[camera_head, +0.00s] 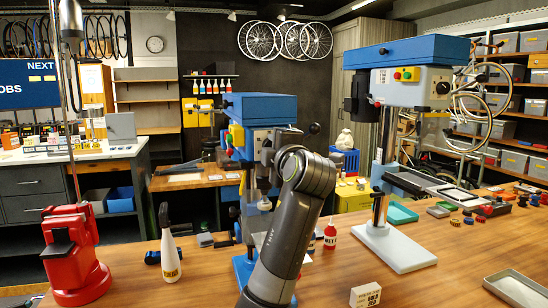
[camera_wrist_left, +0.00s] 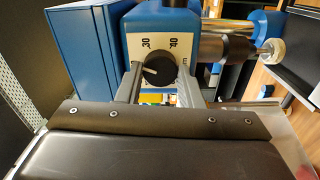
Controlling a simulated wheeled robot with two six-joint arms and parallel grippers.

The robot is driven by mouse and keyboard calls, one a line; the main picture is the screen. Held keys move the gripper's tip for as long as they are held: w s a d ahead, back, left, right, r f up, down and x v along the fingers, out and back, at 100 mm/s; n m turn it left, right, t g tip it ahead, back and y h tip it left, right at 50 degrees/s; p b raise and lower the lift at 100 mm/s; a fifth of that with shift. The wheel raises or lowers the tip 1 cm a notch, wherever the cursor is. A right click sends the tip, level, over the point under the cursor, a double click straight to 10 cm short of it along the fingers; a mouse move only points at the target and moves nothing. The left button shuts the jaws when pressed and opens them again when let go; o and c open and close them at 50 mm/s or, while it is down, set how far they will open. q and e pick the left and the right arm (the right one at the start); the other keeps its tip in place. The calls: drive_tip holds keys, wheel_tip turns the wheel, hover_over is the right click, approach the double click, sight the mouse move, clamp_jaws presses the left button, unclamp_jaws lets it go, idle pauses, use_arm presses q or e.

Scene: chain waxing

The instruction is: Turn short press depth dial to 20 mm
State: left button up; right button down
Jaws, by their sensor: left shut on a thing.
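The short press (camera_head: 262,108) is blue and stands at mid-table in the head view, partly hidden by my left arm. In the left wrist view its depth dial (camera_wrist_left: 158,71) is a black round knob on a cream plate with numbers. The numbers read like 30 at the left and 40 or 10 at the right, not sharply. The knob's white pointer mark faces left. My left gripper (camera_wrist_left: 159,77) has its two fingers on either side of the dial and is shut on it. In the head view the gripper is hidden behind my arm. My right gripper is not seen.
A taller blue-and-grey press (camera_head: 410,70) stands to the right. A red arbor-like tool (camera_head: 72,255), a white bottle (camera_head: 169,250), a red bottle (camera_head: 330,236) and a small white box (camera_head: 365,295) are on the wooden table (camera_head: 430,285). A grey tray (camera_head: 518,288) lies at the right.

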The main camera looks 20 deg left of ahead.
use_arm(q)
drive_tip(key=shift+f+n+b, duration=0.1)
drive_tip(key=shift+n+b, duration=0.6)
drive_tip(key=shift+n, duration=1.2)
drive_tip(key=o, duration=1)
drive_tip(key=shift+c, duration=0.2)
drive_tip(key=b+v, duration=0.6)
drive_tip(key=v, duration=1.1)
drive_tip(key=shift+d, duration=0.2)
drive_tip(key=shift+s, duration=0.15)
